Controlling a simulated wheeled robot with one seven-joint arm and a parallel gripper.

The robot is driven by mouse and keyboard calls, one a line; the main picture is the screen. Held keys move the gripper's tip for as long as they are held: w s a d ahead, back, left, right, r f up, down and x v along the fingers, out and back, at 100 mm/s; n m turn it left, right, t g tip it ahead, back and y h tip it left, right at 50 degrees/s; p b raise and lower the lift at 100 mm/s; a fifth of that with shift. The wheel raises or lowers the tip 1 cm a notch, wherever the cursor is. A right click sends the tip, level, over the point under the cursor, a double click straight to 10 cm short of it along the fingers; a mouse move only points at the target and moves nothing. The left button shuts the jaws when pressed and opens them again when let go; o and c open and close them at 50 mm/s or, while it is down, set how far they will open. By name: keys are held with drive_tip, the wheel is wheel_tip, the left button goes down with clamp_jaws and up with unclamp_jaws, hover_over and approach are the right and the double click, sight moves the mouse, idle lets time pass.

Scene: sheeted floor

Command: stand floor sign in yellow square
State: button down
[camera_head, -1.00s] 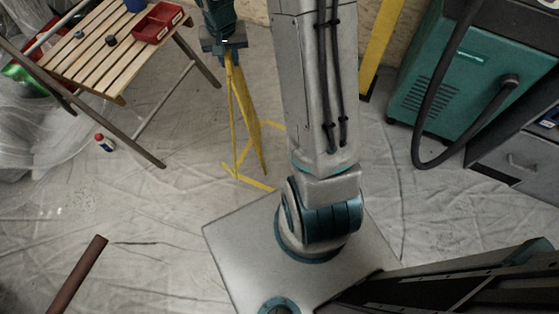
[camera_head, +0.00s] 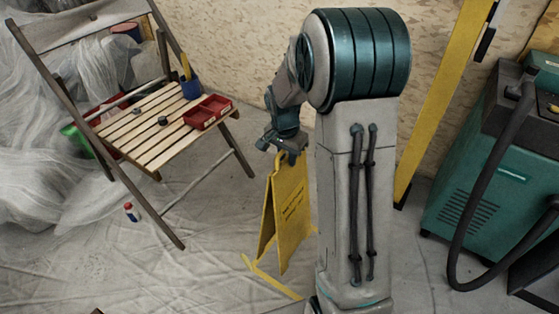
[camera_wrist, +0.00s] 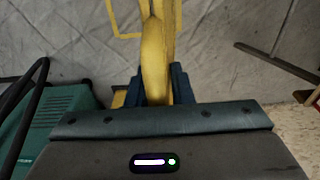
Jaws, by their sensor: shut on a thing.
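The floor sign (camera_head: 292,215) is a yellow folding board with dark lettering, seen upright in the head view. My gripper (camera_head: 284,154) is shut on its top edge from above. In the wrist view the sign (camera_wrist: 155,55) runs away between my two dark fingers. The yellow square (camera_head: 268,277) is taped on the floor around the sign's foot; its right part is hidden behind my arm. Part of the tape shows in the wrist view (camera_wrist: 126,36). The sign's feet are at or just above the floor by the tape; I cannot tell if they touch.
A wooden folding chair (camera_head: 150,125) with a red tray (camera_head: 208,111) and blue cup (camera_head: 191,88) stands left. A small bottle (camera_head: 130,212) lies or stands near it. A yellow post (camera_head: 440,95) and green machine (camera_head: 480,195) are at right. Sheeted floor at front left is clear.

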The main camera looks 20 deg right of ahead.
drive_tip(key=s+d+f+b, duration=0.3)
drive_tip(key=d+f+b, duration=0.1)
drive_tip(key=d+f, duration=0.3)
drive_tip(key=shift+s+f, duration=0.3)
drive_tip(key=shift+f, duration=0.65)
drive_tip(key=c, duration=1.3)
unclamp_jaws()
drive_tip(key=shift+s, duration=0.1)
